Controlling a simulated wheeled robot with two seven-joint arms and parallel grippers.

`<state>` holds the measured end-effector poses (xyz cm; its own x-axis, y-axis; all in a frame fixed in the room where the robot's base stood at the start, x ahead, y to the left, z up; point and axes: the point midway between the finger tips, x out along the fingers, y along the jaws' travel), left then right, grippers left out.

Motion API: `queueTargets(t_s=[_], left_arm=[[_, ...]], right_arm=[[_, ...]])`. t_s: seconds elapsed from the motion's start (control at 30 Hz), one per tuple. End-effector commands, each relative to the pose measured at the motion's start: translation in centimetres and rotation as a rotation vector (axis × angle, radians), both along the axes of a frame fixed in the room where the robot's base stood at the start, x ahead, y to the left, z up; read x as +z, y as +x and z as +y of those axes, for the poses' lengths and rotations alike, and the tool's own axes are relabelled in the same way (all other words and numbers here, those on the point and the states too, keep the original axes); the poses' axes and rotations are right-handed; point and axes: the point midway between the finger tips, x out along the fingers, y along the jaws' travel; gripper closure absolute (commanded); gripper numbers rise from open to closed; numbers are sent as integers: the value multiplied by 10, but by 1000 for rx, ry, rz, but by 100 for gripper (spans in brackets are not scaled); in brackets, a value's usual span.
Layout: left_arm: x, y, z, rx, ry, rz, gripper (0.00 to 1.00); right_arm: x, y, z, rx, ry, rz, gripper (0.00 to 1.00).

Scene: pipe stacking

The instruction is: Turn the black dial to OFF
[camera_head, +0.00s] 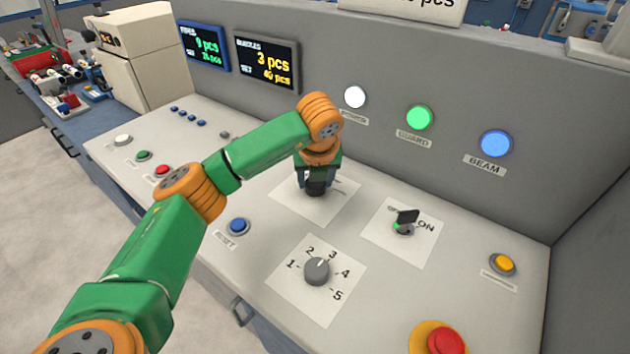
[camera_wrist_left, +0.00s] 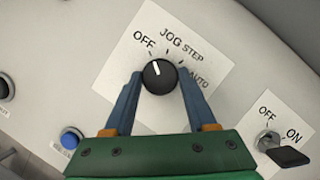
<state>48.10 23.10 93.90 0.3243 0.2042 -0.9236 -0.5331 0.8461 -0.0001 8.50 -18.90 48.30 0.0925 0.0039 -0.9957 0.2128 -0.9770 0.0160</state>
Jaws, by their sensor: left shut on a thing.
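The black dial (camera_wrist_left: 160,76) is mounted on a white label plate (camera_wrist_left: 120,65) marked OFF, JOG, STEP and AUTO. Its white pointer line aims up and slightly left, toward the OFF mark. My left gripper (camera_wrist_left: 160,84) has one blue finger on each side of the dial and is shut on it. In the head view my left gripper (camera_head: 317,180) reaches down over the dial (camera_head: 316,188), and my arm and gripper cover most of the plate's markings there. My right gripper is in neither view.
A grey numbered dial (camera_head: 317,270) and a key switch (camera_head: 405,222) sit nearby. A blue button (camera_head: 239,226), a yellow button (camera_head: 502,263) and a red emergency button (camera_head: 445,340) are on the panel. Lamps and two displays line the wall behind.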

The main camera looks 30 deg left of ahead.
Motion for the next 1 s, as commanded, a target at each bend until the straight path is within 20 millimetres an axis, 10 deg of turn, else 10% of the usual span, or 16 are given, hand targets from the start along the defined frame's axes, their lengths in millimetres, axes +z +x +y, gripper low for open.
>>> queueTargets(t_s=[0.77, 0.8, 0.9, 1.0], left_arm=[[2, 1, 0, 102, 1, -7, 99], [2, 1, 0, 102, 1, -7, 41], [2, 1, 0, 102, 1, -5, 14], [1, 1, 0, 101, 0, -4, 13]], right_arm=[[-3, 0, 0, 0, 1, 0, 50], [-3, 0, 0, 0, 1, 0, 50], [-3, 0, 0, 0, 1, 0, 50], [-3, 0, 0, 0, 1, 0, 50]])
